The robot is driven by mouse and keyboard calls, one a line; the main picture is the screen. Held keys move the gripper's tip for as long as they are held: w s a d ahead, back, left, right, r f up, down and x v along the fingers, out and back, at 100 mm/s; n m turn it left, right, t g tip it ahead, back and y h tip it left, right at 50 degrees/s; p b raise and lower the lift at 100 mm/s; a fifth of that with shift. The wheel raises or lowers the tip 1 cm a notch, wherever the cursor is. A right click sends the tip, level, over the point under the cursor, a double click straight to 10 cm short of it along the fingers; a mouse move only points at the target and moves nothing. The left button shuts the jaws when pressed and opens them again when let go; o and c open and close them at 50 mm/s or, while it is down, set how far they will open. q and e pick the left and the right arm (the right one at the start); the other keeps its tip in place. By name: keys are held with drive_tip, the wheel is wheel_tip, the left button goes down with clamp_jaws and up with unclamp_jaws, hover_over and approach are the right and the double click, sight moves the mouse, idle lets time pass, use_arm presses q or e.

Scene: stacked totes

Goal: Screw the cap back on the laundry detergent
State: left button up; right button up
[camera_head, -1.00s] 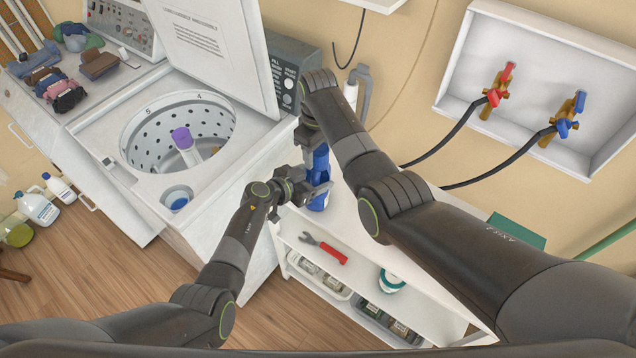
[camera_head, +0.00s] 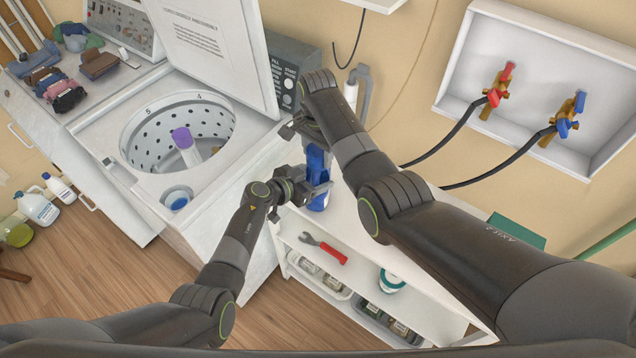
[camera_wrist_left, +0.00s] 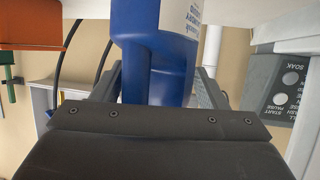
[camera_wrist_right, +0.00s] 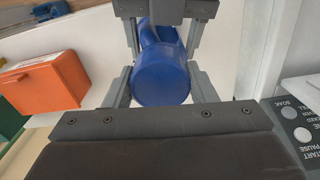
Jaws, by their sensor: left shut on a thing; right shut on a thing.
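The blue detergent bottle (camera_head: 317,162) stands upright on the white shelf unit beside the washer. My right gripper (camera_head: 309,135) is above the bottle, pointing down. In the right wrist view the round blue cap (camera_wrist_right: 162,82) sits between the right fingers, which are shut on it. The cap is at the bottle's top; whether its thread is engaged is hidden.
The open washer (camera_head: 125,150) is to the left, its raised lid (camera_head: 215,45) near my right gripper. A red-handled wrench (camera_head: 325,249) and a white-and-teal tub (camera_head: 391,281) are on the lower shelf. An orange box (camera_wrist_right: 45,82) shows in the right wrist view.

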drive_tip(key=m, duration=0.6)
drive_tip(key=shift+w, duration=0.1)
drive_tip(key=m, duration=0.6)
drive_tip(key=shift+d, duration=0.1)
use_arm(q)
drive_tip(key=shift+f, duration=0.1)
use_arm(e)
drive_tip(key=o, duration=1.2)
drive_tip(key=shift+c, duration=0.2)
wheel_tip(320, 180, up, 12)
use_arm(q)
drive_tip(key=o, duration=2)
drive_tip(key=shift+c, duration=0.2)
